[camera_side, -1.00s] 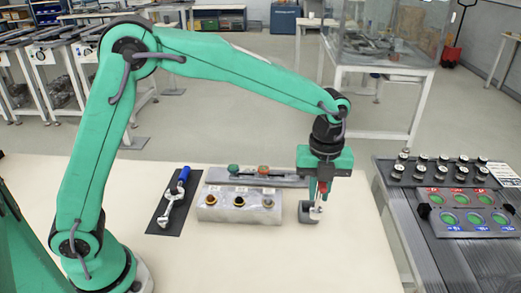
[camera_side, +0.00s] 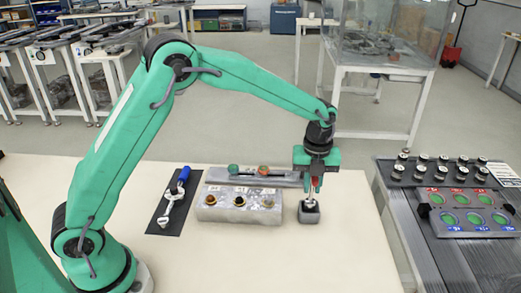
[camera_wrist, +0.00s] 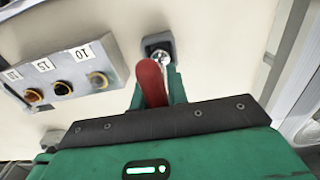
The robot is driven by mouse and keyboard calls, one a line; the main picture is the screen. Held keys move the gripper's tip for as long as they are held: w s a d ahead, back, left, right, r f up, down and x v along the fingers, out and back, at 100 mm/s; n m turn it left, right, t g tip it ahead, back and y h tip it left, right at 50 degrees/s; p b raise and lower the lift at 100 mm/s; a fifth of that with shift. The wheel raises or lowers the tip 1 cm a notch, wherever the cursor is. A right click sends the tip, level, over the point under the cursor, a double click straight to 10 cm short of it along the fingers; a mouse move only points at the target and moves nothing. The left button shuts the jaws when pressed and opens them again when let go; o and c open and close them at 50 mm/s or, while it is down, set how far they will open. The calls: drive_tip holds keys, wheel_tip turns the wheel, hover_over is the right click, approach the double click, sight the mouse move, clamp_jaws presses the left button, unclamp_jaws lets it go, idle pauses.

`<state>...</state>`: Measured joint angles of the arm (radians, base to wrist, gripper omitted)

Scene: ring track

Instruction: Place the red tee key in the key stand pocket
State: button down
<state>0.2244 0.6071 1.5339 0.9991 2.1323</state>
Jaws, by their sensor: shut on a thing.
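My gripper (camera_side: 314,184) is shut on the red tee key, whose red handle (camera_wrist: 150,82) shows between the green jaws in the wrist view. The key's chrome shaft (camera_side: 311,201) points down toward the key stand (camera_side: 309,216), a small dark grey block on the table. The stand also shows in the wrist view (camera_wrist: 151,42), with the shaft's lower end at its top. In the side view the shaft is close to upright over the stand's middle. I cannot tell whether the tip is inside the pocket or just above it.
A silver block (camera_side: 240,214) with several numbered, ringed holes stands left of the key stand. Behind it a grey rack (camera_side: 217,175) holds green and orange knobs. A blue-handled wrench (camera_side: 178,190) lies on a dark mat. A control panel (camera_side: 470,222) is at right. The front table is clear.

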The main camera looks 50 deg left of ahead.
sight(310, 201)
drive_tip(key=shift+f, duration=1.7)
drive_tip(key=shift+f, duration=0.15)
drive_tip(key=c, duration=1.4)
unclamp_jaws()
wheel_tip(310, 201, up, 12)
drive_tip(key=shift+r, duration=0.15)
drive_tip(key=shift+s+r, duration=0.1)
